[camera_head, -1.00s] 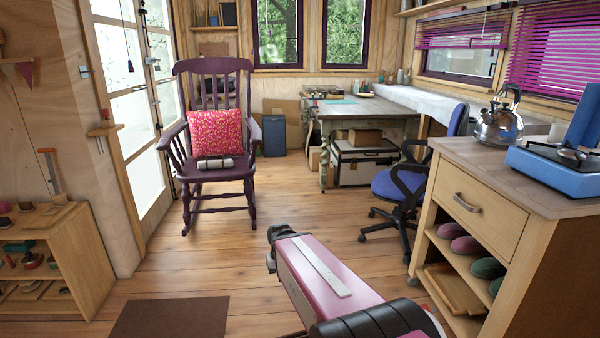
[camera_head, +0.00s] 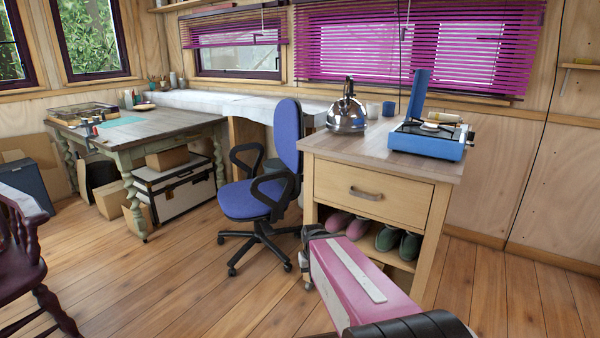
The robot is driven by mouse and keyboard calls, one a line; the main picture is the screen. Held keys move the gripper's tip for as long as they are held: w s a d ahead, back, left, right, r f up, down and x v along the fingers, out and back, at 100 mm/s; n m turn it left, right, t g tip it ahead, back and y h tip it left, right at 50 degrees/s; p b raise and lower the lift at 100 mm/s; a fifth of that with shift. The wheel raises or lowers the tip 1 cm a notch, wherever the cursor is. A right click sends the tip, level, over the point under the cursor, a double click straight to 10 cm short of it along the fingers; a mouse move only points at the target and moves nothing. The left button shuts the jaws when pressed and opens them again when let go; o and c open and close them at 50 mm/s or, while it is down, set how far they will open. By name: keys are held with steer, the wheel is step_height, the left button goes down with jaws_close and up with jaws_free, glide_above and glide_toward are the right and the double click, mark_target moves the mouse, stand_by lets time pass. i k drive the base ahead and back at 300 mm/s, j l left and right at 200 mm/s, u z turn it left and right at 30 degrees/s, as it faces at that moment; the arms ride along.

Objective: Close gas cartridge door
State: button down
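A blue camping stove (camera_head: 432,146) stands on the wooden top of the cabinet at the right. A blue panel (camera_head: 418,94), which looks like its lid, stands upright at its left rear. A pale cylinder (camera_head: 442,117), perhaps the gas cartridge, lies at the stove's rear. The cartridge door is too small to make out, and I cannot tell how far open it is. My pink arm reaches from the bottom edge toward the cabinet front, well short of the stove. A dark joint shows at its far end. No gripper fingers are visible.
The cabinet (camera_head: 366,192) has a closed drawer above shelves with slippers (camera_head: 386,240). A steel kettle (camera_head: 347,110) and cups stand left of the stove. A blue office chair (camera_head: 262,190) stands left of the cabinet. Floor is clear in front and at the right.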

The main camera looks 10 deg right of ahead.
mark_target(422, 77)
steer(key=i+j+z, duration=0.25)
steer(key=z, duration=0.25)
steer(key=i+j+z, duration=0.15)
steer(key=j+z, duration=0.2)
steer(key=z, duration=0.15)
steer(key=i+j+z, duration=0.15)
steer(key=j+z, duration=0.8)
steer(key=j, duration=0.65)
steer(key=k, duration=0.05)
